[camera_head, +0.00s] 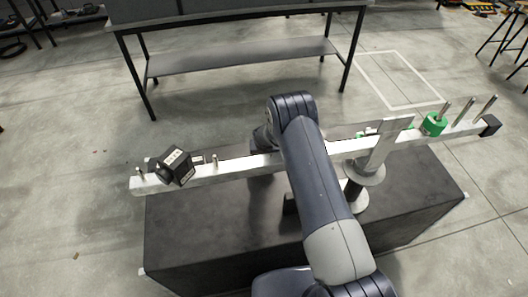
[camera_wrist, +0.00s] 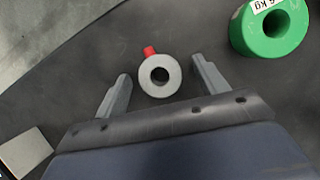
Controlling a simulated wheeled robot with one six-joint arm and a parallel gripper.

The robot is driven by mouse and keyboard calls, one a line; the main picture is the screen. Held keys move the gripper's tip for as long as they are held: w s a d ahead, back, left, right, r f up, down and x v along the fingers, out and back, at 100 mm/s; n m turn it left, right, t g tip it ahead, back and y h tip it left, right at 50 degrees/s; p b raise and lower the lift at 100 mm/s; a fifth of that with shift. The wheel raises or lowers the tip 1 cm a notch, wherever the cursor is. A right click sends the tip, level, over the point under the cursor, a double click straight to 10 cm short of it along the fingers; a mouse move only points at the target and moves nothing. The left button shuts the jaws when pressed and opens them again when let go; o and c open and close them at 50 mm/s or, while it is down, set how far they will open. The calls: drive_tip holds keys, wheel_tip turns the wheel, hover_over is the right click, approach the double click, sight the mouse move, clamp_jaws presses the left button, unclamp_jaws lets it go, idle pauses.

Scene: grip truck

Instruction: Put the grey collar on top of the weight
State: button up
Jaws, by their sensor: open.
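The grey collar (camera_wrist: 147,82) is a small ring with a dark centre hole and a red tab, lying on a dark surface in the wrist view. A green weight (camera_wrist: 248,30) with a centre hole and a kg label is at the upper right of that view. In the head view, a green weight (camera_head: 433,124) sits on the right part of a pale beam, and a black weight (camera_head: 176,166) is at its left end. My arm hides the gripper and collar there.
The pale beam (camera_head: 232,165) with upright pegs crosses above a dark block-like table (camera_head: 400,205), held by a post (camera_head: 383,150). A pale block (camera_wrist: 25,152) is at the wrist view's lower left. A grey workbench (camera_head: 230,17) stands behind; open floor lies between.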

drive_tip(key=shift+c, duration=0.6)
drive_tip(key=c, duration=0.9)
drive_tip(key=shift+r+p, duration=0.5)
drive_tip(key=shift+r, duration=0.8)
drive_tip(key=shift+c, duration=0.2)
drive_tip(key=shift+r+p, duration=1.15)
drive_tip(key=shift+r, duration=1.35)
drive_tip(key=shift+r, duration=0.1)
wheel_tip(320, 180, up, 7)
drive_tip(key=p, duration=0.3)
drive_tip(key=shift+r, duration=0.15)
